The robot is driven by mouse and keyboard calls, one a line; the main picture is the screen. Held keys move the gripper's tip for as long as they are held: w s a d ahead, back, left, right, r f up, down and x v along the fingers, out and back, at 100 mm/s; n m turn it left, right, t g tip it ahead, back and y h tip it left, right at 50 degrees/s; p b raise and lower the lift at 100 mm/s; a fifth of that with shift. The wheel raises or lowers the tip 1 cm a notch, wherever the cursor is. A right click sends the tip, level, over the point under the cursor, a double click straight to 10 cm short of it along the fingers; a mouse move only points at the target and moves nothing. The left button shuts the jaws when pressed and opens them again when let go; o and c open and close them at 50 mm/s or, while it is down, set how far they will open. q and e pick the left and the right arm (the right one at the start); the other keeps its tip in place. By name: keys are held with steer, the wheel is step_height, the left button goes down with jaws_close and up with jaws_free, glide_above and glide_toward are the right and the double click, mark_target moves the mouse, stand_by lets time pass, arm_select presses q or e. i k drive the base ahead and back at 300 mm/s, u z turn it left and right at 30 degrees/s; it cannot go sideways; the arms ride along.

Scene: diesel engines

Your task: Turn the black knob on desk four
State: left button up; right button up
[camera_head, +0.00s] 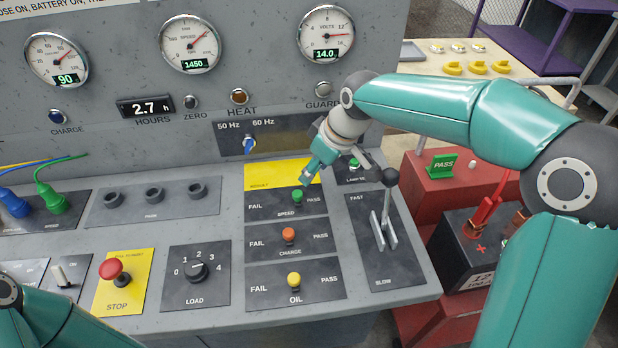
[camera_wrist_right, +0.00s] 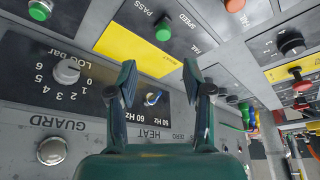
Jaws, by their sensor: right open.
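A black knob (camera_head: 196,271) sits on the dark LOAD plate, which is marked 0 to 4, in the lower left middle of the sloping desk. Its exact pointer setting is too small to tell. A black knob also shows at the right of the right wrist view (camera_wrist_right: 291,43), probably the same one. My right gripper (camera_head: 307,176) is over the yellow-topped SPEED plate, up and to the right of the knob and well apart from it. In the right wrist view its two fingers (camera_wrist_right: 158,72) are apart with nothing between them. My left gripper is out of the picture.
A red STOP button (camera_head: 111,270) stands left of the knob. Orange CHARGE (camera_head: 288,235) and yellow OIL (camera_head: 294,280) buttons lie to its right. A tall black-topped lever (camera_head: 389,178) rises right of my gripper. Green and blue plugs (camera_head: 50,196) stand at the left.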

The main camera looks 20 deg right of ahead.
mark_target(196, 270)
steer(key=k, duration=1)
